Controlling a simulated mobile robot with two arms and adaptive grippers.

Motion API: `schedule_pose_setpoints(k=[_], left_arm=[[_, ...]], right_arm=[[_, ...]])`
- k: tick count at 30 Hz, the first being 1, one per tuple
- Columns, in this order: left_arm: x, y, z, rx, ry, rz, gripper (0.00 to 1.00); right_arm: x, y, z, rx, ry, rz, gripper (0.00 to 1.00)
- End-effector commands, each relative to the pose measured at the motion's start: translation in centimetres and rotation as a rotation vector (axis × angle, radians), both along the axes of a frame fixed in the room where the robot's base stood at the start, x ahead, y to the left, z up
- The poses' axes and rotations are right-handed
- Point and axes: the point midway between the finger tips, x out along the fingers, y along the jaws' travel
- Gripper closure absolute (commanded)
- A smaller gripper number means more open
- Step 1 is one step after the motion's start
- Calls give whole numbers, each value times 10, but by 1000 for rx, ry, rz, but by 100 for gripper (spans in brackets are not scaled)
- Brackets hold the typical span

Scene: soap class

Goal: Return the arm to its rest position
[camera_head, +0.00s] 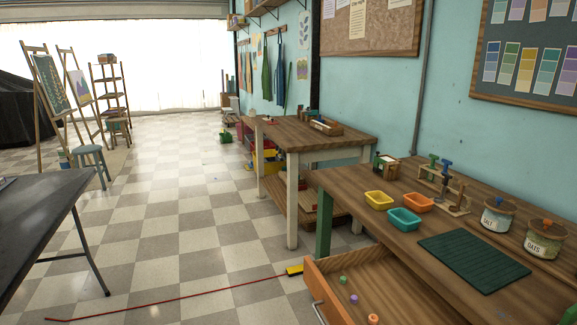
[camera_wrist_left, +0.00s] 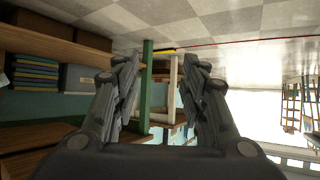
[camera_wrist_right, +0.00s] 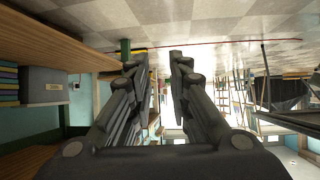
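My left gripper (camera_wrist_left: 160,72) shows in the left wrist view with its two fingers apart and nothing between them. My right gripper (camera_wrist_right: 158,68) shows in the right wrist view, also with its fingers apart and empty. Neither gripper nor arm shows in the head view. Both wrist views look upside down, with the checkered floor at the top. Shelving stands at the left of both wrist views, apart from the fingers.
A wooden workbench (camera_head: 400,238) at the right has an open drawer (camera_head: 336,285) jutting out. On it are small bins (camera_head: 404,218), jars (camera_head: 497,215) and a dark green mat (camera_head: 474,263). A black table (camera_head: 40,205) stands at left. The tiled floor (camera_head: 180,225) between is mostly clear.

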Motion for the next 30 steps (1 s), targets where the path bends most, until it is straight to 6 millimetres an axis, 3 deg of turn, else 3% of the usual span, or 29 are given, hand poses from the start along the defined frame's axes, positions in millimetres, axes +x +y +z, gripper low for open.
schedule_pose_setpoints(k=[1, 6, 9, 13, 15, 18, 30], left_arm=[[-32, 11, -9, 30, 117, 5, 60], [-145, 45, -61, 118, 470, 22, 60], [-209, 62, -74, 159, 640, 29, 60], [-271, 77, -80, 196, 796, 37, 60], [-291, 83, -81, 207, 847, 39, 60], [-306, 86, -82, 215, 885, 40, 60], [-310, 87, -84, 217, 892, 40, 60]], right_arm=[[-31, -11, -9, -30, 117, -5, 82], [-145, -44, -62, -119, 470, -21, 82], [-209, -61, -75, -159, 640, -29, 82], [-271, -77, -80, -194, 796, -36, 82], [-291, -82, -81, -206, 847, -39, 82], [-307, -86, -82, -215, 885, -40, 82], [-310, -87, -84, -217, 892, -41, 82]])
